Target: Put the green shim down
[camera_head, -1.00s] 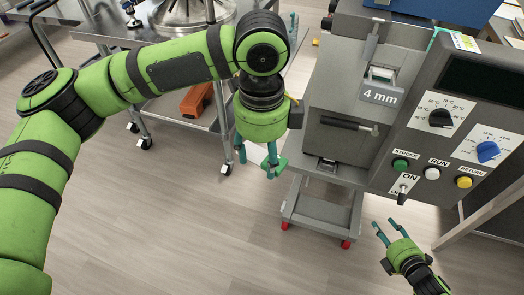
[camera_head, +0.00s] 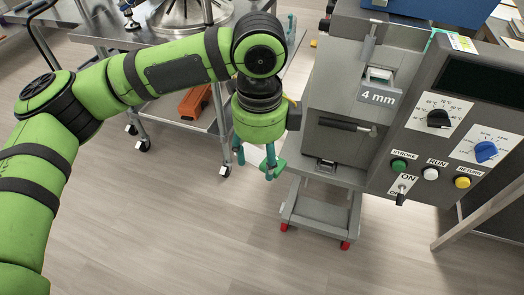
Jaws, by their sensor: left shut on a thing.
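My left gripper (camera_head: 256,163) hangs fingers down in front of the grey depositor machine, over the floor. Its teal fingers are shut on a small green piece, the green shim (camera_head: 279,168), which shows at the right finger's tip. The shim is small in the picture and partly hidden by the fingers. It is held in the air, apart from the machine. My right gripper is not in view.
The depositor (camera_head: 338,100) has a "4 mm" label, a black handle (camera_head: 345,125) and a control panel with knobs and buttons. It stands on a grey wheeled base (camera_head: 318,212). A steel cart (camera_head: 90,28) with an orange case (camera_head: 195,101) stands behind. The front floor is clear.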

